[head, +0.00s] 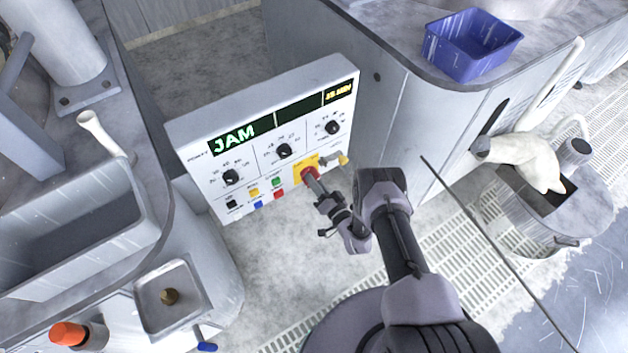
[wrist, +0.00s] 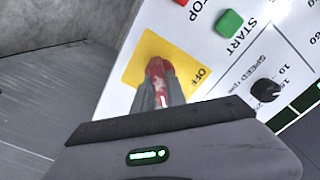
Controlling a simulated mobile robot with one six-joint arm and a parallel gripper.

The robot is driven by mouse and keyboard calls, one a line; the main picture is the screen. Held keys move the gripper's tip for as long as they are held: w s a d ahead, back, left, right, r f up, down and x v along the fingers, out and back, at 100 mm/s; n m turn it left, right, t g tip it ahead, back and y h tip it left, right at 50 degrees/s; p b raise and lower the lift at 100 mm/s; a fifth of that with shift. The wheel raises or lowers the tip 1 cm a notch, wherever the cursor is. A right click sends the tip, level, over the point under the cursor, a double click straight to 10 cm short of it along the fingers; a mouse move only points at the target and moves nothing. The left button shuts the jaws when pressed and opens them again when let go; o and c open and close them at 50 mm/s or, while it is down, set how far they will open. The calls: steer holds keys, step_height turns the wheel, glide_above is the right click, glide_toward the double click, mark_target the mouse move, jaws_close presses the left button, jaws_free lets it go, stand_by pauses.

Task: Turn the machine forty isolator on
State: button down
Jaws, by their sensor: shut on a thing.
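The isolator is a red handle (head: 309,172) on a yellow plate (head: 298,166), low on the right of the white control panel (head: 190,128) in the head view. In the wrist view the red handle (wrist: 156,67) stands on the yellow plate (wrist: 146,46), with the word OFF beside it. My gripper (wrist: 160,86) is shut on the handle, a finger on each side. In the head view my gripper (head: 315,183) reaches the panel from the lower right. The fingers hide part of the handle and plate, and I cannot tell the handle's exact setting.
A green START button (wrist: 230,21) and a black knob (wrist: 264,92) are near the isolator. The panel's display (head: 234,136) reads JAM. A brass-coloured part (head: 343,160) sits just right of the isolator. A blue bin (head: 471,44) stands on the right-hand machine.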

steer(key=c, duration=1.4)
jaws_free()
steer(key=shift+o, duration=0.2)
steer(key=p+v, duration=0.4)
steer(key=v, duration=1.3)
steer(key=shift+s+p, duration=0.2)
steer(key=shift+p, duration=0.15)
steer(key=shift+d, duration=0.15)
